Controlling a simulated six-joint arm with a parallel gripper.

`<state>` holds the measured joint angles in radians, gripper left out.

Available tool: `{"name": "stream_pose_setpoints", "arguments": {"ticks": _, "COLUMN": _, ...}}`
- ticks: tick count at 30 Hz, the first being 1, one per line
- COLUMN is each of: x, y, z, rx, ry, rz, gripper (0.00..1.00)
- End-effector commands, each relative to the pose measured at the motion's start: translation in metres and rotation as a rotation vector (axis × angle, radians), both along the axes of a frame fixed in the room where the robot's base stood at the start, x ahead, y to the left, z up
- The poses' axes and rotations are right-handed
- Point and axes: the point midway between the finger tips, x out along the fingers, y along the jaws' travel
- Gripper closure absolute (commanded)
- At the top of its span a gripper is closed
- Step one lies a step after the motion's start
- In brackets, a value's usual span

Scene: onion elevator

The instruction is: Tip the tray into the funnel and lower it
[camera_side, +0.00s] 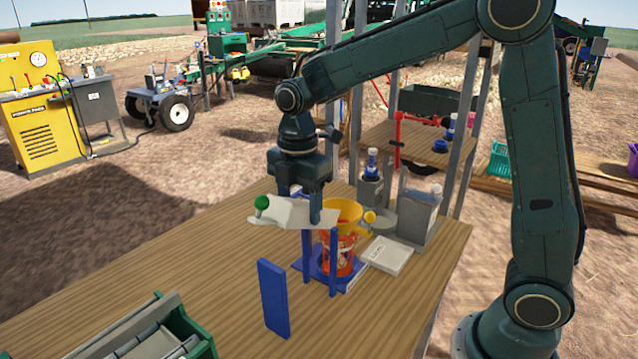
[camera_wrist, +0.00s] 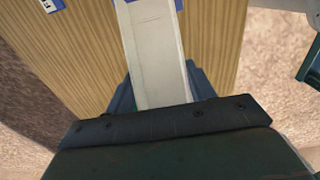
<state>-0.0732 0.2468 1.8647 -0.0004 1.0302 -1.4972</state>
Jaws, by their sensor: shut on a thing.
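In the side view, my gripper (camera_side: 300,206) is shut on a pale tray (camera_side: 286,213), holding it above the bench. The tray looks nearly level, with a green ball or knob (camera_side: 262,202) at its left end. Its right end is beside the yellow funnel (camera_side: 344,207), partly hidden by a finger; I cannot tell whether they touch. The funnel sits over an orange-red bucket (camera_side: 344,262) in a blue stand (camera_side: 307,256). In the wrist view, the tray (camera_wrist: 152,50) extends away between my gripper's fingers (camera_wrist: 162,94); no contents show on the visible part.
An upright blue panel (camera_side: 273,298) stands on the wooden bench (camera_side: 215,270) in front of the stand. A white labelled box (camera_side: 386,256) and a grey unit (camera_side: 418,216) stand to the right. The left bench area is clear.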

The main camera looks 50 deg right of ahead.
Motion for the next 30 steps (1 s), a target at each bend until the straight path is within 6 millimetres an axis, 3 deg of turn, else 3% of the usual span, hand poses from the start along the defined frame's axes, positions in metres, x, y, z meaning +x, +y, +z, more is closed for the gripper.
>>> {"name": "stream_pose_setpoints", "arguments": {"ticks": 7, "x": 0.0011, "y": -0.0011, "z": 0.0025, "rx": 0.000, "ry": -0.006, "rz": -0.002, "gripper": 0.70}}
{"name": "stream_pose_setpoints", "arguments": {"ticks": 8, "x": 0.0011, "y": -0.0011, "z": 0.0025, "rx": 0.000, "ry": -0.006, "rz": -0.002, "gripper": 0.44}}
{"name": "stream_pose_setpoints", "arguments": {"ticks": 12, "x": 0.0008, "y": -0.0010, "z": 0.0020, "rx": 0.000, "ry": -0.004, "rz": -0.001, "gripper": 0.20}}
{"name": "stream_pose_setpoints", "arguments": {"ticks": 30, "x": 0.0002, "y": -0.0008, "z": 0.0034, "rx": 0.000, "ry": -0.001, "rz": 0.000, "gripper": 0.20}}
